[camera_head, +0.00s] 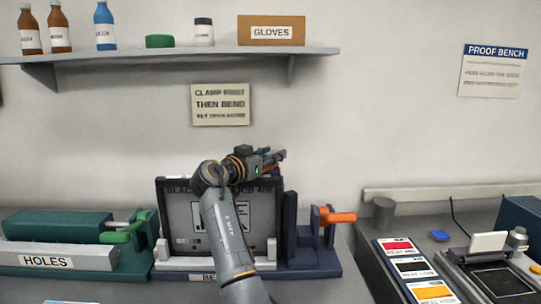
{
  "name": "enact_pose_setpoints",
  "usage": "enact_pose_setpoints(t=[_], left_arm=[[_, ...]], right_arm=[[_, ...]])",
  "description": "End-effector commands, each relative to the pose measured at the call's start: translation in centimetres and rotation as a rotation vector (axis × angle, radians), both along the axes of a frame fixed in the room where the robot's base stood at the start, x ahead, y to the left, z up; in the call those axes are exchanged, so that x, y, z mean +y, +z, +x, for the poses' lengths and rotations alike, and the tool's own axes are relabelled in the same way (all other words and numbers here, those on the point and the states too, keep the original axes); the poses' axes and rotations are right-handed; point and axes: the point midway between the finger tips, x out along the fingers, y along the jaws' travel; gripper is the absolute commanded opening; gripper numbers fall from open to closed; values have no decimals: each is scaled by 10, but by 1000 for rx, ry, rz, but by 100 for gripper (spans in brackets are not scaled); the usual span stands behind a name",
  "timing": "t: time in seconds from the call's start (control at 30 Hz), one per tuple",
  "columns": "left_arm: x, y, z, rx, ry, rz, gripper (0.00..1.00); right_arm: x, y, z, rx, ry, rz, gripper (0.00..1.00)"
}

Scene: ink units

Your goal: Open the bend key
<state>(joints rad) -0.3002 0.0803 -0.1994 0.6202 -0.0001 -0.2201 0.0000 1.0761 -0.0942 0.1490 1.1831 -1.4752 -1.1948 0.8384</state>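The bend unit (330,267) stands on the bench, with a label that reads "BE" before my arm covers the rest. An orange lever (336,217) sits at its right end and points right; it may be the bend key. A dark-framed plate (178,222) stands upright in the unit, partly hidden by my arm. My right gripper (276,160) is above the plate's top right corner, left of and higher than the orange lever, apart from it. Its fingers are too small and dark to judge. My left gripper is not in view.
A green "HOLES" unit (55,224) with a green lever (125,228) stands at left. A shelf (180,54) with bottles and a gloves box (271,30) hangs above. At right are ink cards (411,268) and a proofing device (495,275). The wall sign (220,104) mentions clamping, then bending.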

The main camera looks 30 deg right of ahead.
Motion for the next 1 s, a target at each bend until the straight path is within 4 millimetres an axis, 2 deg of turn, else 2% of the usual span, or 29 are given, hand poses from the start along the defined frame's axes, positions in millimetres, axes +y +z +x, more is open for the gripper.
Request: enact_pose_setpoints(t=[0.27, 0.37, 0.7, 0.83, 1.0], left_arm=[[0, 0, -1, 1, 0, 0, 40], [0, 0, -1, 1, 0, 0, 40], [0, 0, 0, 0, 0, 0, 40], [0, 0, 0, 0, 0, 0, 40], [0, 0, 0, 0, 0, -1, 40]], right_arm=[[5, 0, -1, 0, 2, -1, 40], [18, 0, -5, -2, 4, -2, 40], [84, -1, -31, 0, 3, 0, 40], [101, 0, -37, 0, 2, 0, 40], [112, 0, -41, 0, 1, 0, 40]])
